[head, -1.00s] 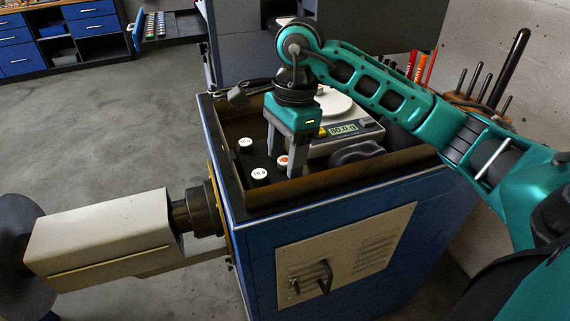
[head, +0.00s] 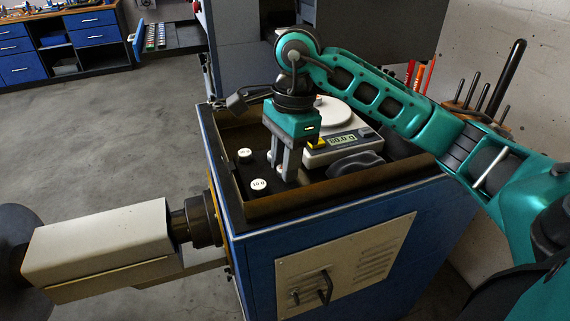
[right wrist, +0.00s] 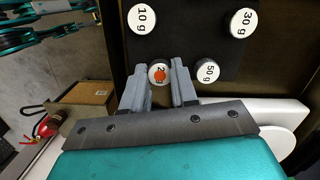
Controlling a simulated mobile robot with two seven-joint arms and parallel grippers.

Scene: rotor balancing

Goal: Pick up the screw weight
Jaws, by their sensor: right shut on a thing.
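The screw weight (right wrist: 158,73) has a white top with an orange dot and a partly covered number starting with 2. It shows in the right wrist view between the two grey fingers of my right gripper (right wrist: 160,88), which is shut on it. In the head view my right gripper (head: 283,172) points down into the tray on the blue cabinet, and its fingers hide the weight. I cannot tell whether the weight is clear of the tray floor. My left gripper is not in view.
Other white-topped weights stand close by: 10 g (right wrist: 143,19), 30 g (right wrist: 243,23) and 50 g (right wrist: 206,69). A scale (head: 320,156) with a lit display sits right of the gripper. The tray's raised brown rim (head: 330,190) surrounds them.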

